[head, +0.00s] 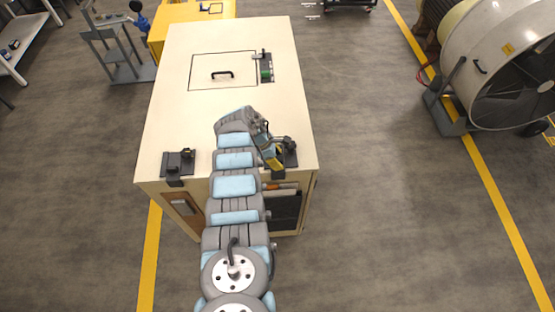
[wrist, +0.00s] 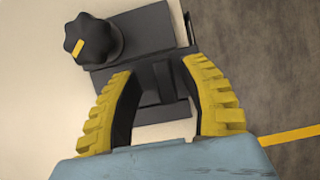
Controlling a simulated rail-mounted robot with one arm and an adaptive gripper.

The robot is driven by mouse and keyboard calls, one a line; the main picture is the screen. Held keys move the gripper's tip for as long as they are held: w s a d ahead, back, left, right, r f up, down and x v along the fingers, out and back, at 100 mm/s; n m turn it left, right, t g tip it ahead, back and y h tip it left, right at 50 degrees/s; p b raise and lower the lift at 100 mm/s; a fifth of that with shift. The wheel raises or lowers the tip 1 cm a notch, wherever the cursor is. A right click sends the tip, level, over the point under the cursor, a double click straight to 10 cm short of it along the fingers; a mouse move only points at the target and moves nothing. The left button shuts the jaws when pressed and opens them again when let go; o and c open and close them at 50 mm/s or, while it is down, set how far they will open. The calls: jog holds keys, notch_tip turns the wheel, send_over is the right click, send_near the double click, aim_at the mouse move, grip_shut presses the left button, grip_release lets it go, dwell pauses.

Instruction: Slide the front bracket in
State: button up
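A dark grey bracket (wrist: 163,82) with a black knob (wrist: 92,40) beside it sits at the edge of the cream cabinet top. In the head view this bracket (head: 290,158) is at the front right corner, partly covered by my arm. My gripper (wrist: 158,68) reaches down over the bracket. Its two yellow-padded fingers stand apart, one on each side of the bracket's raised middle part. I cannot tell whether the pads touch it. In the head view my gripper (head: 272,160) is small and partly hidden.
The cream cabinet (head: 170,100) has a second dark bracket (head: 178,163) at its front left and a green-marked fitting (head: 266,68) at the back. A handled hatch (head: 222,65) lies in its top. A large drum fan (head: 500,65) stands right; floor between is clear.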

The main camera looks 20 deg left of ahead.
jog(key=shift+r, duration=0.1)
dwell(0.3)
jog(key=shift+v, duration=0.8)
jog(key=shift+s+a+r, duration=0.15)
jog(key=shift+a+r, duration=0.1)
jog(key=shift+r, duration=0.3)
jog(key=v, duration=0.9)
